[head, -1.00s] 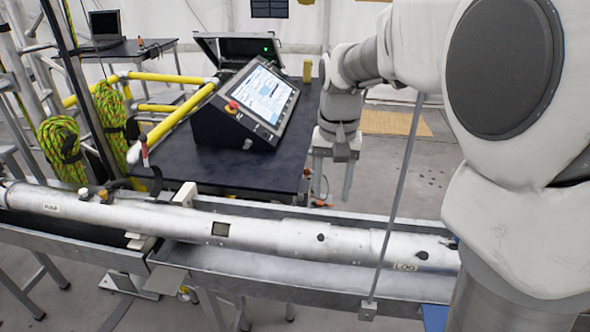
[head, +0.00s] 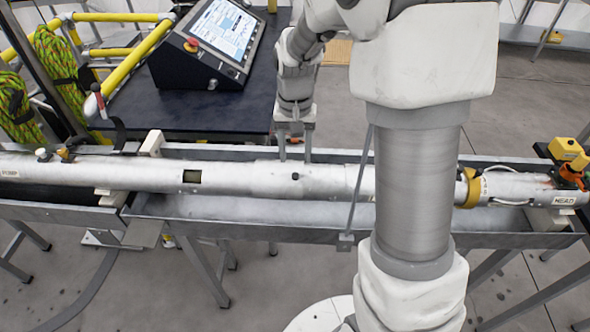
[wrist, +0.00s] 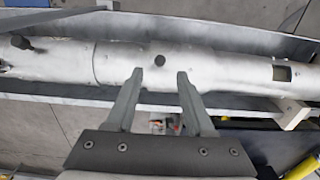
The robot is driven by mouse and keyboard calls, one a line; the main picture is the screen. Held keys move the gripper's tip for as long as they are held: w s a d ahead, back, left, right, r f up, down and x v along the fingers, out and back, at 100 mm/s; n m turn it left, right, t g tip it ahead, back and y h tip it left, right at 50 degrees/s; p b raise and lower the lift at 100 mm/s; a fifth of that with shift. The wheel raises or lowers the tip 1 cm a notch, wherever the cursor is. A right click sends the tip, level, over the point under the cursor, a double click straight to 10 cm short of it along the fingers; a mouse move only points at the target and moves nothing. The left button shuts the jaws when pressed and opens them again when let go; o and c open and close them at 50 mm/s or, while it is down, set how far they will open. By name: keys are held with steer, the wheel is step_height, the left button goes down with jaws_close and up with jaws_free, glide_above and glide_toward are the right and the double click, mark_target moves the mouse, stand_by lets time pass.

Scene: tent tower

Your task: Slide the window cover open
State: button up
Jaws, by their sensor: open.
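A long silvery tube (head: 240,175) lies across the head view and also crosses the top of the wrist view (wrist: 215,66). A small dark square window (head: 192,177) is in its side; it shows to the right in the wrist view (wrist: 282,73). A black knob (head: 295,177) stands on the tube right of the window. I cannot clearly tell the window cover's edges from the tube. My gripper (head: 295,150) is open and empty, pointing down at the tube's far side. In the wrist view, the knob (wrist: 160,60) lies just beyond and between the fingertips (wrist: 159,76); contact is not visible.
The tube rests in a metal trough (head: 240,230). A thin rod (head: 360,190) rises at its front edge. A console (head: 212,45) stands on a dark table (head: 240,113) behind. A yellow ring (head: 469,187) circles the tube at right. My arm hides part of the tube.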

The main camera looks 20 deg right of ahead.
mark_target(295, 174)
step_height(295, 174, down, 6)
steer(key=shift+f, duration=0.2)
jaws_close()
stand_by(0.4)
steer(key=shift+w, duration=0.1)
stand_by(1.0)
